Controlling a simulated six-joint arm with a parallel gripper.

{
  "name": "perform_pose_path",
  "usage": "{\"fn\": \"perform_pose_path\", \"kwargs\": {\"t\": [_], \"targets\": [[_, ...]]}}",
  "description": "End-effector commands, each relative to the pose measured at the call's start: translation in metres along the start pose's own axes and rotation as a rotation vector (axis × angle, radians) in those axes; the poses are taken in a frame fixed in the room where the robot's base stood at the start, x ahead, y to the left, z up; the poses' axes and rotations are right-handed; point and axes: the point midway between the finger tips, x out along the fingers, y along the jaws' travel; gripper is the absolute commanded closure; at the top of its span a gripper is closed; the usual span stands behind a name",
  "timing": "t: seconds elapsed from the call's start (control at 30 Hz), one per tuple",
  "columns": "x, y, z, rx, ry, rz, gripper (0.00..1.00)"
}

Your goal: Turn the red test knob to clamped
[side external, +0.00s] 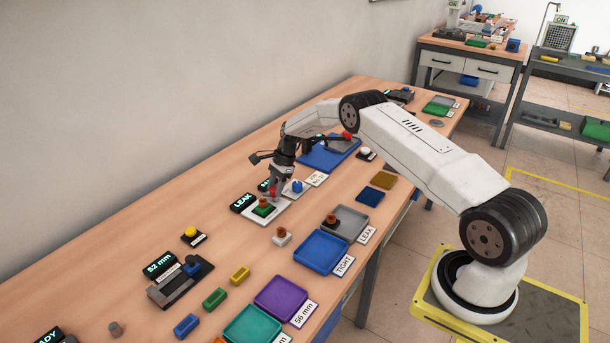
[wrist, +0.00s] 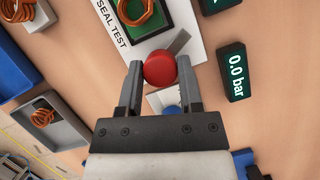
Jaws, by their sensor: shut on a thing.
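The red test knob (wrist: 160,69) is round and sits at the end of the white seal test plate (wrist: 182,22). My gripper (wrist: 159,82) is shut on it, with one finger on each side in the wrist view. A grey bar sticks out beside the knob on the plate. In the side external view my gripper (side external: 274,190) reaches down to the red knob, which is mostly hidden by the fingers. A green seat (wrist: 146,20) with a copper-coloured coil on it lies on the plate just beyond the knob.
A display reading 0.0 bar (wrist: 233,72) stands right of the plate, and a LEAK display (side external: 243,202) stands behind it. A blue knob (wrist: 172,109) is close behind my fingers. A grey tray (wrist: 45,120) holds a coil. A blue TIGHT tray (side external: 321,252) is nearby.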

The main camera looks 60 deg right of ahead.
Motion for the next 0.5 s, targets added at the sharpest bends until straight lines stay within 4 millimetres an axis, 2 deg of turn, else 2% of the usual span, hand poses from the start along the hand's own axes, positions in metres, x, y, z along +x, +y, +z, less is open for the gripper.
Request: {"fn": "perform_pose_path", "kwargs": {"t": [0.2,0.5], "targets": [[0.0008,-0.0006,-0.0010,-0.180,0.001,0.075,1.00],[0.0008,-0.0011,-0.0011,-0.353,0.001,0.148,1.00]]}}
